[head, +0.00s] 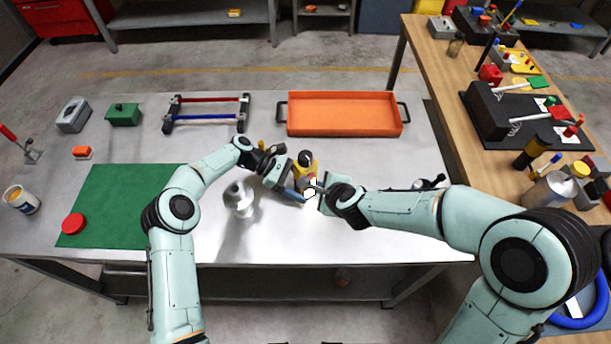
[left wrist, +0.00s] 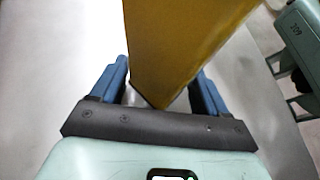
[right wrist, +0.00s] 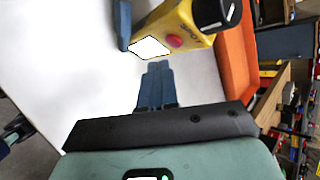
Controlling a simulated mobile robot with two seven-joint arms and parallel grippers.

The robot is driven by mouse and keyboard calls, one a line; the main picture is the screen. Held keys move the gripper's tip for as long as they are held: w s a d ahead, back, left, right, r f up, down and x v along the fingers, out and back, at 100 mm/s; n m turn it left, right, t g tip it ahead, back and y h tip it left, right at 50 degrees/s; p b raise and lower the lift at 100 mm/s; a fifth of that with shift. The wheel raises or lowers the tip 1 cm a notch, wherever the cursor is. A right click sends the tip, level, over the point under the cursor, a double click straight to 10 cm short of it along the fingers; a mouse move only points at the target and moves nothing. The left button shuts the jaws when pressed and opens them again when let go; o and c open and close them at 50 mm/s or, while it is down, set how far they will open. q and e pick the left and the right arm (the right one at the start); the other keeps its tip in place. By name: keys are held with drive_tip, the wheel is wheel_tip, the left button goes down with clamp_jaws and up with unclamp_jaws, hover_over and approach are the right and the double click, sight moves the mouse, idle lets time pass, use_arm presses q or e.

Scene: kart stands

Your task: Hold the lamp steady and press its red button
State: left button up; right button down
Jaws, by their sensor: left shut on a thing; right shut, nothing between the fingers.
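The yellow lamp (head: 306,170), with a black top, stands on the metal table. In the right wrist view, the lamp (right wrist: 190,20) shows a bright white panel and a round red button (right wrist: 174,41). My left gripper (head: 297,188) is shut on the lamp body; in the left wrist view its blue fingers flank the yellow body (left wrist: 185,45). My right gripper (right wrist: 158,66) is shut and empty. Its fingertips point at the lamp's front, just short of the panel and button in the picture; I cannot tell whether they touch it. In the head view, my right gripper (head: 318,190) partly covers the lamp.
An orange tray (head: 345,115) lies behind the lamp. A shiny metal object (head: 239,197) stands left of it. A green mat (head: 120,190) with a red disc (head: 74,223) is at the left. A wooden bench (head: 430,75) with tools stands at the right.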

drive_tip(key=s+d, duration=0.2)
drive_tip(key=s, duration=0.1)
drive_tip(key=s+d, duration=0.1)
drive_tip(key=shift+s, duration=0.2)
idle(0.3)
use_arm(q)
drive_tip(key=o, duration=1)
